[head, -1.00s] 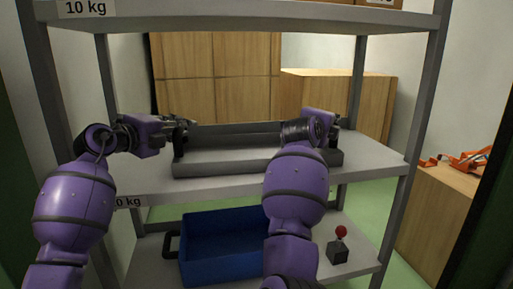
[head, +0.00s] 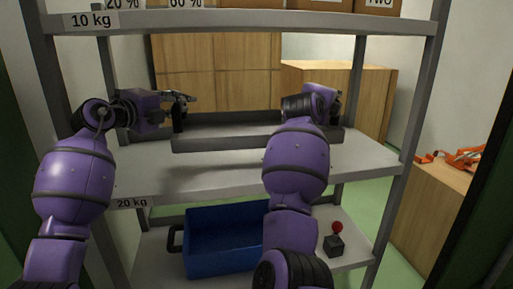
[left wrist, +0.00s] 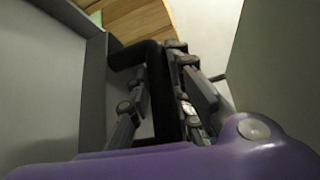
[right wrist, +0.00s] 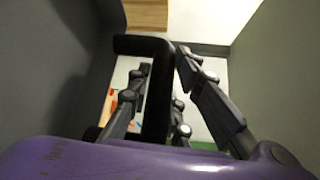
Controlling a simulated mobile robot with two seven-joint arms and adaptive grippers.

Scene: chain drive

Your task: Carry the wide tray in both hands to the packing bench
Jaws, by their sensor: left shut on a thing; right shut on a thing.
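The wide grey tray (head: 225,144) is held level above the middle shelf board, with a gap under its front wall. My left gripper (head: 183,108) is at its left end. In the left wrist view its fingers lie on both sides of the black left handle (left wrist: 161,95), shut on it. My right gripper (head: 335,103) is at the right end, partly hidden by my right arm. In the right wrist view it is shut on the black right handle (right wrist: 157,85). The packing bench cannot be made out.
The grey rack's middle shelf (head: 230,175) lies under the tray, and its upper shelf (head: 250,21) carries cartons above. Rack posts (head: 420,95) stand at both sides. A blue crate (head: 222,250) and a small block with a red knob (head: 334,243) are on the lower shelf.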

